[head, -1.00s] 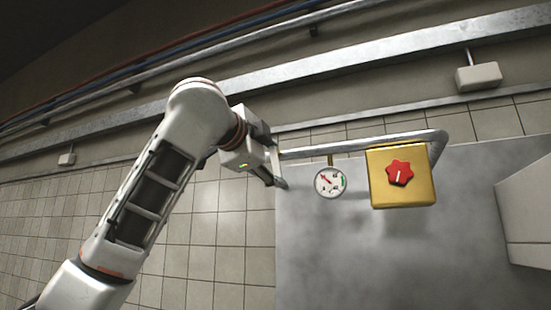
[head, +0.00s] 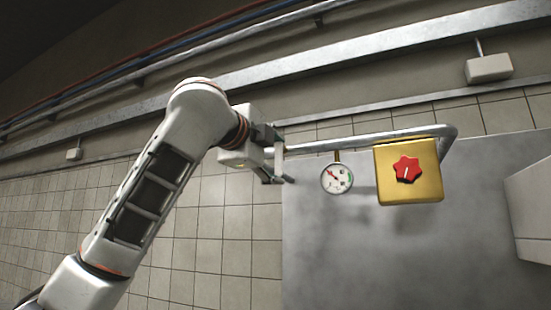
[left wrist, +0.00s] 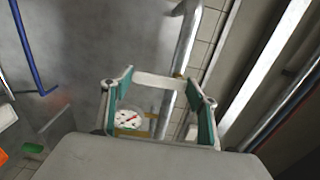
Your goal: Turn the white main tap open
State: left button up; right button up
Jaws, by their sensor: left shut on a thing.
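The white main tap (head: 279,158) is at the left end of the metal pipe, largely hidden by my left gripper (head: 280,170). In the left wrist view, the white tap bar (left wrist: 165,82) spans the space between the green-padded fingers of my left gripper (left wrist: 160,100). The left gripper is shut on the tap. A round white gauge (head: 337,178) with a red needle hangs below the pipe, right of the gripper; it also shows between the fingers in the left wrist view (left wrist: 127,120). My right gripper is in neither view.
A yellow box (head: 425,185) with a red knob (head: 407,169) sits to the right. The metal pipe (head: 370,142) runs from the tap past the box in front of a grey wall panel (head: 340,260). Tiled wall (head: 235,240) lies left of the panel.

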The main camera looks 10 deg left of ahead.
pick_arm(q)
jog(key=o, duration=1.6)
jog(key=v, duration=1.2)
